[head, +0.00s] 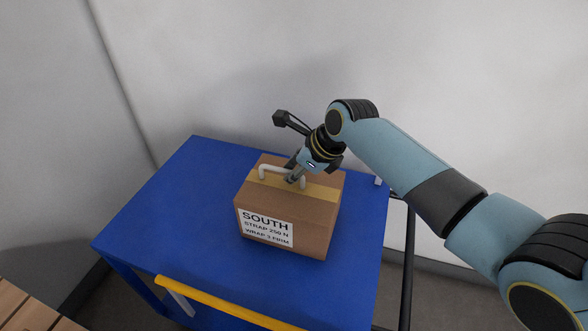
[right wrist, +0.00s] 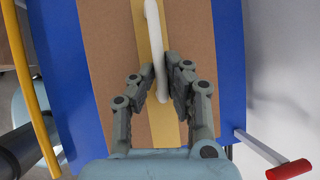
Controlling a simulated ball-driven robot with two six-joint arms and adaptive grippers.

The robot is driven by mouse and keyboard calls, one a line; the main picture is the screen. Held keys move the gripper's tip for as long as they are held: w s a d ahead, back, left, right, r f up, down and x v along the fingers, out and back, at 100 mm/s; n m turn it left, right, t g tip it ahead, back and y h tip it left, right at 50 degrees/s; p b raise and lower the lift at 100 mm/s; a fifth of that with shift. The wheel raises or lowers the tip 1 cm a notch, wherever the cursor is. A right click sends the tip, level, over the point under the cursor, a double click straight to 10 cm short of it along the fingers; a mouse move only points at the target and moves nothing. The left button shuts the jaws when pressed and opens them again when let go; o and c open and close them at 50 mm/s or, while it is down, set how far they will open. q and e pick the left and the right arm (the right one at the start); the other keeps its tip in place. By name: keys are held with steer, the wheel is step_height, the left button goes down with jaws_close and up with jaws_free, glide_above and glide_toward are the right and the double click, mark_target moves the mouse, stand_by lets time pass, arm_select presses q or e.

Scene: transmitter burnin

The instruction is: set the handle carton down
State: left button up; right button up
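The handle carton (head: 310,211) is a brown box with yellow tape, a white label reading SOUTH and a white handle (head: 275,170) on top. It is upright on the blue cart top (head: 178,210) and appears to rest on it, though its underside is hidden. My right gripper (head: 292,178) reaches down to the right part of the handle. In the right wrist view, its two fingers (right wrist: 161,88) lie close on either side of the white handle (right wrist: 152,40) and appear shut on it. My left gripper is not in view.
The cart has a yellow bar (head: 225,305) at its front and a dark rail (head: 407,260) at its right. Free blue surface lies left of the carton. Grey walls stand behind. Wooden slats (head: 30,310) show at the lower left. A red-ended lever (right wrist: 290,169) shows in the wrist view.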

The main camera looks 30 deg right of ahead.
steer(key=o, duration=0.4)
steer(key=shift+c, duration=0.2)
steer(key=shift+r, duration=0.1)
steer(key=p+v, duration=0.2)
steer(key=v, duration=1)
steer(key=shift+s, duration=0.15)
